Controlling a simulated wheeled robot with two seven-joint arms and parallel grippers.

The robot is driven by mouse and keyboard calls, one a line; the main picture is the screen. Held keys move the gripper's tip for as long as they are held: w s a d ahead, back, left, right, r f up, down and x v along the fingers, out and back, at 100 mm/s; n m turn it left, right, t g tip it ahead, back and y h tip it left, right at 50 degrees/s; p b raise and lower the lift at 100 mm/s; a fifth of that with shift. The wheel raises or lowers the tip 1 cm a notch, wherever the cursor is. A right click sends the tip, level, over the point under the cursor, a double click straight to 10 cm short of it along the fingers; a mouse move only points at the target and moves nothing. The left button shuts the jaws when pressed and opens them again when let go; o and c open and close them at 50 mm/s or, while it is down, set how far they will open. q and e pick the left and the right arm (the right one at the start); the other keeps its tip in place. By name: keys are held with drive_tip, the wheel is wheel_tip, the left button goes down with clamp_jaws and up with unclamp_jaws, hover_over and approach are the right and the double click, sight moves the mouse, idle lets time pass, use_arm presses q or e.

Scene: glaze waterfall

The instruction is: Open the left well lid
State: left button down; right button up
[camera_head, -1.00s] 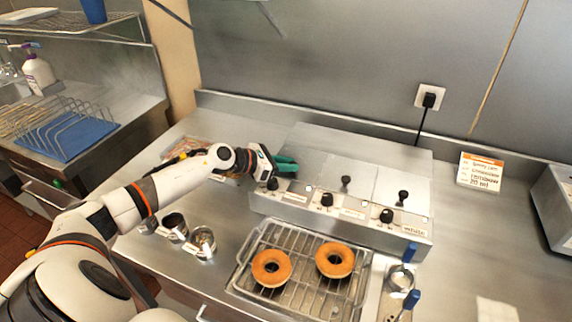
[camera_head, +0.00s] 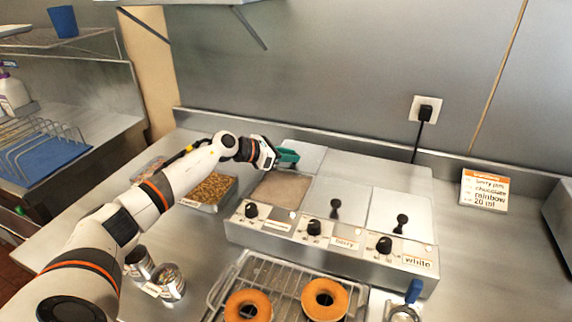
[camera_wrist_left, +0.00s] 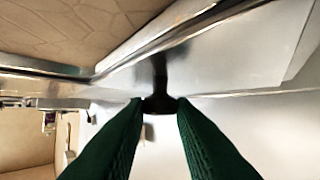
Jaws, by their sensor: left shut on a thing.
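The left well (camera_head: 280,190) of the steel warmer is uncovered and shows a pale brown-pink surface inside. Its lid (camera_head: 306,154) is tipped up at the back of the well, partly hidden by my gripper. My left gripper (camera_head: 288,158) has green fingers and is shut on the lid's black knob; the knob (camera_wrist_left: 159,104) shows between the fingertips in the left wrist view. The middle lid (camera_head: 340,193) and the right lid (camera_head: 401,208) lie flat and closed, each with a black knob. My right gripper is not in view.
Black dials line the warmer's front (camera_head: 330,250). Two doughnuts sit on a wire rack (camera_head: 283,282) in front. A tray of chopped topping (camera_head: 212,191) and metal cups (camera_head: 168,283) stand left. A sign (camera_head: 484,190) stands right, with clear counter near it.

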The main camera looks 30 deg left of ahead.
use_arm(q)
drive_tip(key=c, duration=1.7)
unclamp_jaws()
drive_tip(key=o, duration=0.4)
drive_tip(key=shift+o, duration=0.2)
drive_tip(key=shift+s, duration=0.1)
drive_tip(key=shift+s+a+r, duration=0.1)
drive_tip(key=shift+s+a, duration=0.1)
drive_tip(key=b+v, duration=0.3)
drive_tip(key=v, duration=0.8)
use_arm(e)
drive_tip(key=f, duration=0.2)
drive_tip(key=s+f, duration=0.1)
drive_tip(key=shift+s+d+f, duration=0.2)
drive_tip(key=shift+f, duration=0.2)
use_arm(q)
drive_tip(key=shift+s+r, duration=0.1)
drive_tip(key=shift+r, duration=0.05)
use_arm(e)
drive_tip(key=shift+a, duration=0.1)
